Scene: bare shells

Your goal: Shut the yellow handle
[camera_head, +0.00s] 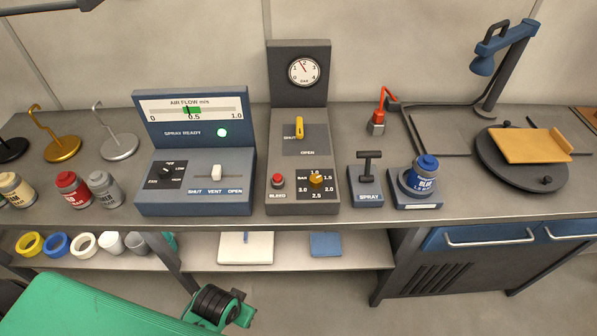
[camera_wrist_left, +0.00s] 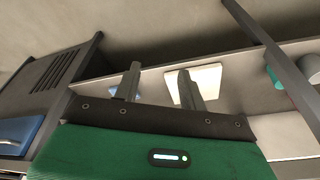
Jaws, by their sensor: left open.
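The yellow handle (camera_head: 299,125) is on the dark grey panel (camera_head: 283,153) at the middle of the bench, below a round gauge. It lies lengthwise up and down in the picture, beside the SHUT label on its left and above the OPEN label. My left gripper shows in the left wrist view (camera_wrist_left: 159,82), with its two fingers apart and nothing between them. My green left arm enters the head view at bottom left, in front of the bench and well away from the handle. My right gripper is not in view.
A blue AIR FLOW console (camera_head: 195,153) stands left of the panel. A red button (camera_head: 277,181) and yellow knob (camera_head: 316,179) sit below the handle. A SPRAY lever (camera_head: 367,172) and blue jar (camera_head: 423,176) stand right. A lower shelf (camera_head: 300,252) runs under the bench.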

